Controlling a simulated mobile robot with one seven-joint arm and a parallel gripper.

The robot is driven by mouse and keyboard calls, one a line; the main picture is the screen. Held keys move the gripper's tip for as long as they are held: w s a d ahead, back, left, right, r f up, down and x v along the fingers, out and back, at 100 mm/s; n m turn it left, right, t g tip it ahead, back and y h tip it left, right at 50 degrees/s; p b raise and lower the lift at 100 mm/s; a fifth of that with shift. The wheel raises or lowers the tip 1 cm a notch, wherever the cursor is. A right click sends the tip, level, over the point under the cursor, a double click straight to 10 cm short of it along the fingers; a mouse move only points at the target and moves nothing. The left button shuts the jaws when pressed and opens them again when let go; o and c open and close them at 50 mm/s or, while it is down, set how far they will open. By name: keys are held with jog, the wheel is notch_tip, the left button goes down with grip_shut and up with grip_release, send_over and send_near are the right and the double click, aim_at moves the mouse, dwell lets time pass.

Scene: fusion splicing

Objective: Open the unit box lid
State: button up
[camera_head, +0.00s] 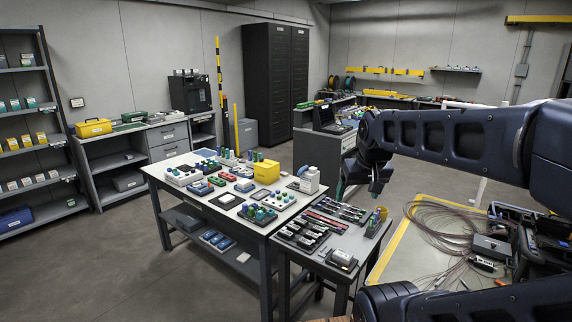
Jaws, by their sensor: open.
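My arm reaches in from the right. My gripper (360,190) hangs down from its end, fingers pointing to the floor, above and beyond the smaller front table. It is open, and nothing shows between its fingers. No label readable here marks the unit box, so I cannot tell which box it is. A grey box-like case (492,247) sits on the yellow-edged mat at right, below my arm, among coiled cables; its lid state is unclear. A yellow box (266,172) stands on the larger white-topped table and looks shut. My gripper touches neither.
The white-topped table (153,169) holds many small parts. The smaller table (330,272) beside it carries tools in rows. Loose cables (440,222) cover part of the mat. A dark cabinet (270,85) stands behind. Floor at lower left is clear.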

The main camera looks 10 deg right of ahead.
jog(key=c, duration=1.1)
jog(key=shift+w, duration=0.15)
jog(key=c, duration=0.3)
jog(key=shift+w+f+m+y, duration=0.25)
jog(key=shift+w+m+y, duration=0.05)
jog(key=shift+m, duration=0.1)
grip_shut()
jog(key=w+d+f+m+t+y, duration=0.1)
jog(key=w+d+f+m+y, duration=0.15)
jog(key=w+m, duration=0.45)
jog(key=w+d+f+m+y, duration=0.25)
jog(key=w+d+m, duration=0.2)
jog(key=w, duration=0.35)
jog(key=w+d+f+m+t, duration=0.35)
jog(key=d+m, duration=0.25)
jog(key=d, duration=0.3)
jog(key=w+d+f+m+t, duration=0.2)
jog(key=w+d+m, duration=0.25)
jog(key=d, duration=0.45)
jog(key=m+g+h, duration=0.2)
jog(key=m+h, duration=1.2)
jog(key=m, duration=0.7)
send_near(493, 250)
jog(key=x, duration=0.7)
